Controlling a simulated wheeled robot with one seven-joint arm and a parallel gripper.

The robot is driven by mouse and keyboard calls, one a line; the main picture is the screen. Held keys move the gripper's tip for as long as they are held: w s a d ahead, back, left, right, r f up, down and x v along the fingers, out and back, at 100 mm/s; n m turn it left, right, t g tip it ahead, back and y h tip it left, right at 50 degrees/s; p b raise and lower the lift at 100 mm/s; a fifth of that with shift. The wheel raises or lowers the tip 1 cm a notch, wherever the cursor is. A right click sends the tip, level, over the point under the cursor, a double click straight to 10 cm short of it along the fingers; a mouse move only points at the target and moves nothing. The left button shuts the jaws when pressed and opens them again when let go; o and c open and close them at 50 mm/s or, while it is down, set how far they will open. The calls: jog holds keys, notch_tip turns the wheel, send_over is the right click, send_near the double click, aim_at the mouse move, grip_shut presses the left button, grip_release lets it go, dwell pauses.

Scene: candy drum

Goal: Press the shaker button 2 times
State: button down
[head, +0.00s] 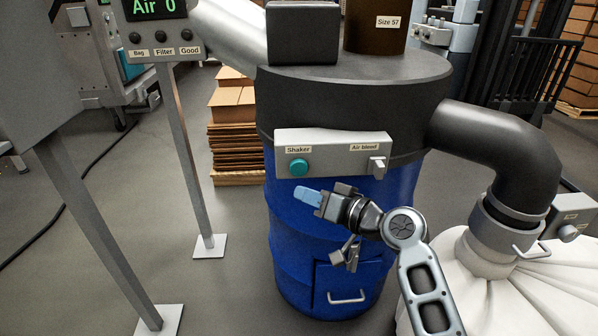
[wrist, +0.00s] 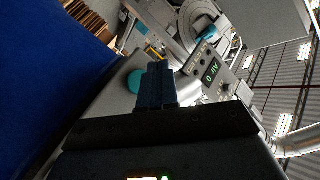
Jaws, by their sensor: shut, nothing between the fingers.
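The shaker button (head: 299,167) is a round teal button on the left of a grey control box (head: 335,147), under a "Shaker" label. The box is fixed to the front of a blue drum (head: 400,200) with a dark lid. My gripper (head: 308,196), with blue fingertips, is shut and empty, a little below the button in the head view. In the wrist view the shut fingers (wrist: 158,80) point up the picture, and the teal button (wrist: 134,81) shows just left of them. I cannot tell whether they touch it.
An "Air bleed" switch (head: 377,164) sits on the right of the box. A display panel (head: 157,25) reading "Air 0" stands on a post to the left. A black pipe (head: 510,150) bends down at the right to a white bag (head: 480,262). Stacked cardboard (head: 235,130) lies behind.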

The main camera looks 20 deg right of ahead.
aim_at(292, 172)
jog(key=shift+w+d+b, duration=0.25)
jog(key=shift+w+b, duration=0.05)
jog(key=shift+w, duration=0.5)
jog(key=shift+w+d+b, duration=0.3)
jog(key=shift+w, duration=0.55)
jog(key=shift+w+d+b, duration=0.25)
jog(key=shift+w+b, duration=0.05)
jog(key=shift+w, duration=0.5)
jog(key=shift+w, duration=0.1)
jog(key=shift+w+d+b, duration=0.1)
jog(key=shift+w+b, duration=0.2)
jog(key=shift+b, duration=0.05)
jog(key=shift+w+d+b, duration=0.15)
jog(key=shift+w+b, duration=0.15)
jog(key=shift+w, duration=0.15)
dwell(0.8)
dwell(0.3)
jog(key=shift+s+a, duration=0.3)
jog(key=shift+s, duration=0.6)
jog(key=shift+s+p, duration=0.1)
jog(key=shift+p, duration=0.2)
